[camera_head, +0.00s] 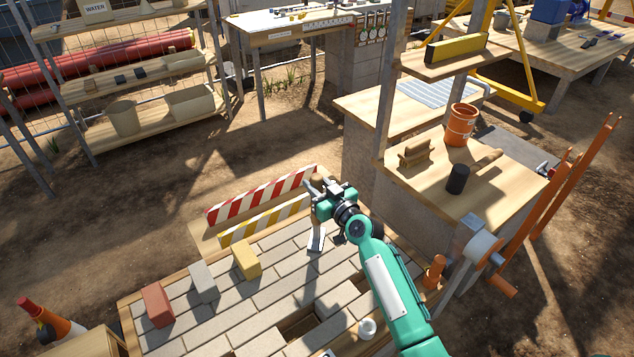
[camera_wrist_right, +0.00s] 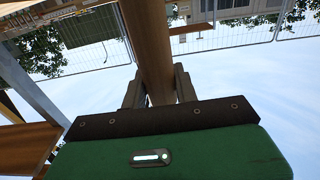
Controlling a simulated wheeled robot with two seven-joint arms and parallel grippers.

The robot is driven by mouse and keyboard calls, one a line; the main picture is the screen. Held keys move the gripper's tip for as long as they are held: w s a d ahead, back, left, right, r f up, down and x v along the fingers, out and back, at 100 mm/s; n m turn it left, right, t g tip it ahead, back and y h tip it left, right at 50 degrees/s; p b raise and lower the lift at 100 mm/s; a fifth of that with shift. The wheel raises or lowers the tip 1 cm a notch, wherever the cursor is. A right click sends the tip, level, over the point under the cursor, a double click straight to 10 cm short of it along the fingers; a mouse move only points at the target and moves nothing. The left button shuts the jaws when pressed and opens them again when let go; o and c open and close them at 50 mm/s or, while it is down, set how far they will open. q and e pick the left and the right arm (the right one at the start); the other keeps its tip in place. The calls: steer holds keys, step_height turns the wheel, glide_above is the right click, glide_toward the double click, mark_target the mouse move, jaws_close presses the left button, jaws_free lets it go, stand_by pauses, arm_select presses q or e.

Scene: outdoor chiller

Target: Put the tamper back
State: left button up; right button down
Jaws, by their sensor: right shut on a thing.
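My right gripper (camera_head: 322,194) reaches in over the paving area and is shut on the tamper. The tamper's rounded wooden top (camera_head: 316,181) shows just beyond the gripper in the head view. A pale flat piece (camera_head: 317,240) below the gripper looks like its foot; I cannot tell whether it touches the pavers. In the right wrist view the tamper's brown wooden shaft (camera_wrist_right: 150,40) runs between the two fingers (camera_wrist_right: 158,86). Part of the tamper is hidden by my gripper. My left gripper is not in view.
Red-white and yellow-white striped boards (camera_head: 262,195) stand beside the gripper. Red, grey and yellow blocks (camera_head: 157,305) lie on the pavers (camera_head: 240,310). On the right, a wooden bench (camera_head: 510,195) holds an orange pot (camera_head: 461,124) and a dark cylinder (camera_head: 458,179). Open dirt lies at left.

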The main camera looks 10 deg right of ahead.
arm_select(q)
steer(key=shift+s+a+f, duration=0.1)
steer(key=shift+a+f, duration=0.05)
arm_select(e)
steer(key=shift+r, duration=0.1)
steer(key=c, duration=1.3)
jaws_free()
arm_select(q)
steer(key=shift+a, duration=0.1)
arm_select(e)
steer(key=shift+o, duration=1.1)
steer(key=shift+s, duration=0.1)
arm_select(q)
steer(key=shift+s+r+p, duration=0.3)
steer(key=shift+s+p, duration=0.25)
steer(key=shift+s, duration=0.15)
arm_select(e)
steer(key=v, duration=1.2)
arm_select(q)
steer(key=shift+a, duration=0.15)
